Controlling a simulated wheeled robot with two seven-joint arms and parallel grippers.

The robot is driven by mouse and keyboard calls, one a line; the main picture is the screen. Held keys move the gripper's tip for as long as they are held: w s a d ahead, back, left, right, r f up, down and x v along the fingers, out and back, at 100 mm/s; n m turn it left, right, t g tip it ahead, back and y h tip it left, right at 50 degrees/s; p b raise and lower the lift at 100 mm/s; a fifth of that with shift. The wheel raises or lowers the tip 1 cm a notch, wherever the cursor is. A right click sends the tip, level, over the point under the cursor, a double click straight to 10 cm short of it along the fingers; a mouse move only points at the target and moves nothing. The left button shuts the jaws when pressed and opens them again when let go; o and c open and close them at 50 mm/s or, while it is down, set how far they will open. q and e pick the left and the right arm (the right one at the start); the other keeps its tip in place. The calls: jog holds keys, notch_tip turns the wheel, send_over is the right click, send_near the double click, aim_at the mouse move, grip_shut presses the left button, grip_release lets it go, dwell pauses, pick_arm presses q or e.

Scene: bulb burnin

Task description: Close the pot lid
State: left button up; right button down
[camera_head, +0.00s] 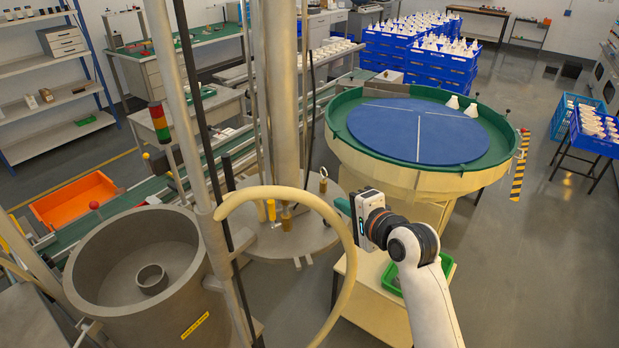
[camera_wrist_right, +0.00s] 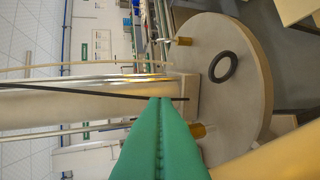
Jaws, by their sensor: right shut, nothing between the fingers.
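The pot (camera_head: 130,322) is a large grey cylinder at the lower left of the head view, open at the top, with a small ring-shaped part inside on its floor. A round grey disc that looks like the lid (camera_head: 272,242) is level beside the pot, at the foot of a thick metal column, with brass fittings on top. It also shows in the right wrist view (camera_wrist_right: 235,105) with a dark ring on it. My right gripper (camera_head: 343,206) is right of the disc, apart from it. Its green fingers (camera_wrist_right: 160,100) are shut and empty. My left gripper is not in view.
A beige curved tube (camera_head: 343,245) arches between the disc and my right arm. A vertical pole (camera_head: 175,100) rises beside the pot. A round blue-topped table (camera_head: 400,130) with a green rim stands behind my right gripper. An orange bin (camera_head: 75,198) lies left.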

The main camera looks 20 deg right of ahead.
jog(key=p, duration=0.1)
send_near(308, 181)
jog(key=p+x, duration=0.2)
jog(key=x, duration=0.3)
jog(key=shift+f, duration=0.15)
jog(key=shift+w, duration=0.3)
jog(key=shift+w+a+f, duration=0.1)
jog(key=shift+w+a, duration=0.1)
jog(key=shift+w, duration=0.2)
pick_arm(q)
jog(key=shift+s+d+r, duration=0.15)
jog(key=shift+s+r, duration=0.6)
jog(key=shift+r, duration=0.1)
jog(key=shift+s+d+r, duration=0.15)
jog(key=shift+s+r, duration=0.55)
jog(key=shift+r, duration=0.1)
